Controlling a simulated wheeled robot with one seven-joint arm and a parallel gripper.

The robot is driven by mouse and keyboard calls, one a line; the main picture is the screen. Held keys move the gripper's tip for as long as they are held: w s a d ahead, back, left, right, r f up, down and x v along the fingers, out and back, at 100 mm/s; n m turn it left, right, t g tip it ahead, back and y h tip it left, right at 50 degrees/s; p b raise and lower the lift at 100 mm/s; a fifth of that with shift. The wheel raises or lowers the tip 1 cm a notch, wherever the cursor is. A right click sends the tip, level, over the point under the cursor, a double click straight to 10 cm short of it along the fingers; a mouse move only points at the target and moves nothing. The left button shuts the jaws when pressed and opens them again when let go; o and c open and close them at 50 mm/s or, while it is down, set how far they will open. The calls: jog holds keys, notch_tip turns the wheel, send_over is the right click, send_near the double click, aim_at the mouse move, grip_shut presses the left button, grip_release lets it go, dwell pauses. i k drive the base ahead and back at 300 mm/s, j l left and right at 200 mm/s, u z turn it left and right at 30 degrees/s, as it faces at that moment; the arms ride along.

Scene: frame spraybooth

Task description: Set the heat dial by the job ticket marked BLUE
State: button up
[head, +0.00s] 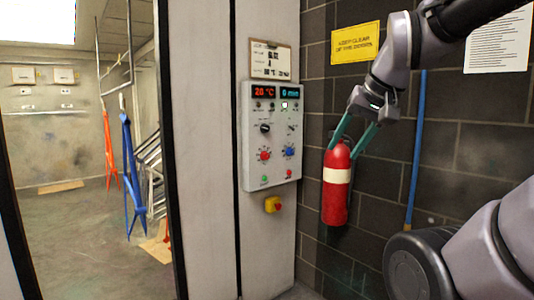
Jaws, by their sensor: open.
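A grey control panel (248,135) hangs on the pale post. Its red display (264,92) appears to read 20 °C, and a teal display (290,92) shows minutes. Below are a red dial (264,155) at left and a blue dial (289,152) at right; their labels are too small to read, so I cannot tell for certain which is heat. A job ticket (270,60) is fixed above the panel; its print is unreadable and I see no BLUE mark. My gripper (344,152) is open and empty, right of the panel, its fingers overlapping the extinguisher's top in the picture.
A red fire extinguisher (336,203) is on the brick wall behind my fingers. A blue pole (415,150) leans at right. Through the left opening hang a blue frame (130,165) and an orange frame (109,150).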

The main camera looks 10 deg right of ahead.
aim_at(265, 156)
jog(key=i+j, duration=0.15)
jog(key=i, duration=0.35)
jog(key=i+j+z, duration=0.15)
jog(key=i, duration=0.4)
